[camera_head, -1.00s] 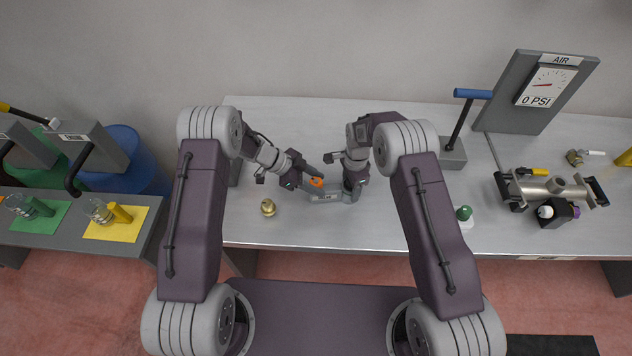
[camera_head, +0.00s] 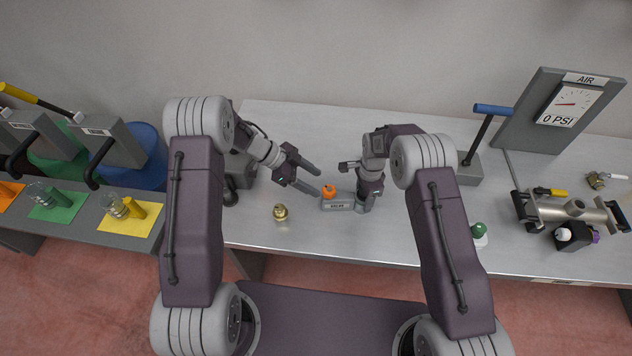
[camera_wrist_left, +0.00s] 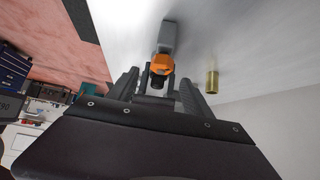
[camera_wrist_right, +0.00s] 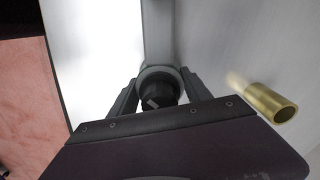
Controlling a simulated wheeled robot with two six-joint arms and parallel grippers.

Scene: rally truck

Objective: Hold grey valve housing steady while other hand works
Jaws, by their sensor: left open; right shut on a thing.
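The grey valve housing (camera_head: 337,204) is a small labelled block near the middle of the bench, with an orange part (camera_head: 328,191) at its left end. My right gripper (camera_head: 367,198) is shut on the housing's right end. In the right wrist view a dark round part in a grey ring (camera_wrist_right: 160,88) sits between its fingers. My left gripper (camera_head: 318,183) is open and empty, its fingertips just left of the orange part. In the left wrist view the orange part (camera_wrist_left: 161,63) and grey housing (camera_wrist_left: 168,35) lie ahead between the fingers.
A brass fitting (camera_head: 281,212) stands in front of my left gripper. A blue-handled lever (camera_head: 492,109), air gauge panel (camera_head: 560,110), and metal manifold (camera_head: 570,209) are at right. A side bench with coloured mats (camera_head: 128,222) is at left.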

